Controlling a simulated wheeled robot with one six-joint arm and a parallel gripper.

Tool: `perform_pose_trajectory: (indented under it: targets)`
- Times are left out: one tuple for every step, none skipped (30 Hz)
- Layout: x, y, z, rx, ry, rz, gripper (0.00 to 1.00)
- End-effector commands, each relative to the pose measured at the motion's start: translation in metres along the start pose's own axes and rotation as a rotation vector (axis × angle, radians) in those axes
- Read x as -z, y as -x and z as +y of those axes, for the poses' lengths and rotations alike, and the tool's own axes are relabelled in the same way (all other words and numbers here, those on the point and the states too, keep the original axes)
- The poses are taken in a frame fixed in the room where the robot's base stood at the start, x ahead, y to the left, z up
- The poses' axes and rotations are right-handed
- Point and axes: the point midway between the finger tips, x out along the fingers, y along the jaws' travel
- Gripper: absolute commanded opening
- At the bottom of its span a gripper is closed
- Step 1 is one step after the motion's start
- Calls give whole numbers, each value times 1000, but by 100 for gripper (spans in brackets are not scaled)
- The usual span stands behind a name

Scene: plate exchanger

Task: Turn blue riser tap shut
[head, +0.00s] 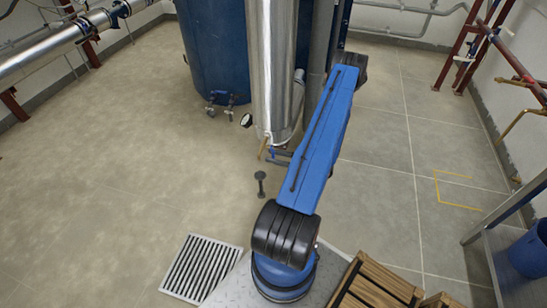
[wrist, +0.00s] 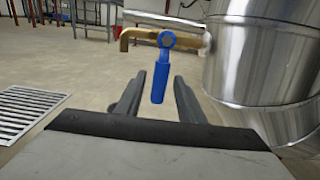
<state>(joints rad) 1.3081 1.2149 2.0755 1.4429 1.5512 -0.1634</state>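The blue riser tap (wrist: 161,72) shows in the wrist view as a blue lever hanging almost straight down from its round hub. A brass spout (wrist: 136,34) runs left from the hub and bends down. My gripper (wrist: 160,80) is open, one finger on each side of the lever in the picture. Gaps show on both sides, and I cannot tell how deep the lever sits between the fingers.
The shiny metal riser (wrist: 265,55) stands close on the right of the tap. A blue tank (head: 216,50) stands behind it. A floor grate (head: 201,268) and wooden slats (head: 378,284) lie near my base. The floor at left is clear.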

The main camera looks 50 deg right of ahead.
Motion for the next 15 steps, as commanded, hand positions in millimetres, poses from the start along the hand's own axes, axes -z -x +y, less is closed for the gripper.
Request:
perform_pose_trajectory:
  targets:
    - [0,1,0,0,0,0,35]
    - [0,2,0,0,0,0,35]
    - [0,3,0,1,0,0,35]
    - [0,5,0,2,0,0,35]
    - [0,8,-1,3,0,0,35]
    - [0,12,-1,3,0,0,35]
    - [0,16,-1,3,0,0,35]
    - [0,20,-1,2,-1,0,35]
    - [0,26,-1,4,-1,0,35]
    - [0,31,-1,4,-1,0,35]
    - [0,36,-1,3,-1,0,35]
    - [0,44,-1,4,0,0,35]
    - [0,49,-1,5,0,0,35]
    - [0,54,-1,3,0,0,35]
    - [0,62,-1,4,1,1,35]
